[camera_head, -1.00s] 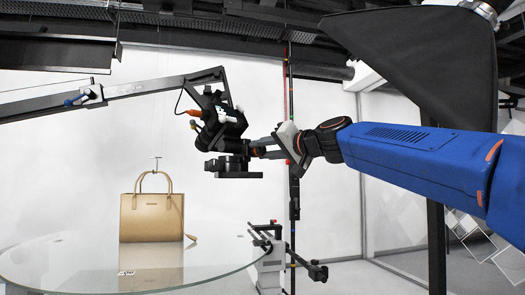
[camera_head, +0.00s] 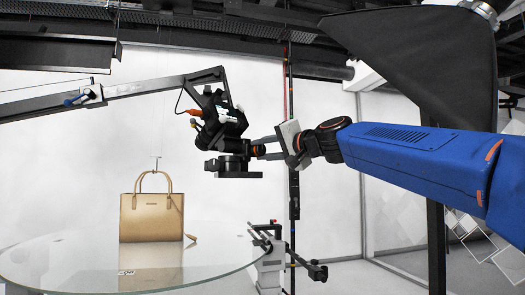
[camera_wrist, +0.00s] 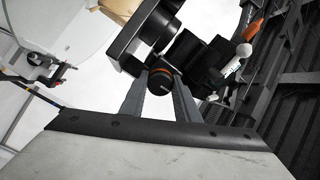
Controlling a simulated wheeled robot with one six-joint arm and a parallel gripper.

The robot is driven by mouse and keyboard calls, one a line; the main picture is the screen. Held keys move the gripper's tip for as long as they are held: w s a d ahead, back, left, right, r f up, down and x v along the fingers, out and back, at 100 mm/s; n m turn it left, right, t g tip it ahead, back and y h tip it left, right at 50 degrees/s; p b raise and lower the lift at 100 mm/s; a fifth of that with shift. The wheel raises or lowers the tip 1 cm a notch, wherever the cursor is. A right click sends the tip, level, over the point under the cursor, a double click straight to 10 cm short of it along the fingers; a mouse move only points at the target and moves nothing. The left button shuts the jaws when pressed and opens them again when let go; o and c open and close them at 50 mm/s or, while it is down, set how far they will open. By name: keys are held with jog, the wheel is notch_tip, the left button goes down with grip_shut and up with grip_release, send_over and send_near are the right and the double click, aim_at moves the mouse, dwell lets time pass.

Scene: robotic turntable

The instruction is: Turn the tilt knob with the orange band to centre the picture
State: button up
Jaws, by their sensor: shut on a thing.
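The tilt knob with the orange band (camera_wrist: 163,78) is a dark round knob at the camera head's near end. It sits between the two fingers of my gripper (camera_head: 266,149), which are shut on it. The knob also shows small in the head view (camera_head: 258,150). The black camera on its mount (camera_head: 228,142) hangs from a boom and appears in the wrist view (camera_wrist: 132,38). My fingers, one on each side of the knob, show from behind in the wrist view. The picture on the camera's screen is not visible.
A tan handbag (camera_head: 151,217) stands on the round glass turntable (camera_head: 215,268) below the camera. The crane boom (camera_head: 140,90) reaches in from the left. A dark vertical pole (camera_head: 294,215) stands behind my gripper, and a black softbox (camera_head: 420,65) hangs above my arm.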

jog(key=o, duration=1)
jog(key=shift+o, duration=0.2)
jog(key=shift+s+d, duration=0.1)
jog(key=shift+d, duration=0.05)
jog(key=v, duration=1.7)
jog(key=shift+d+r, duration=0.1)
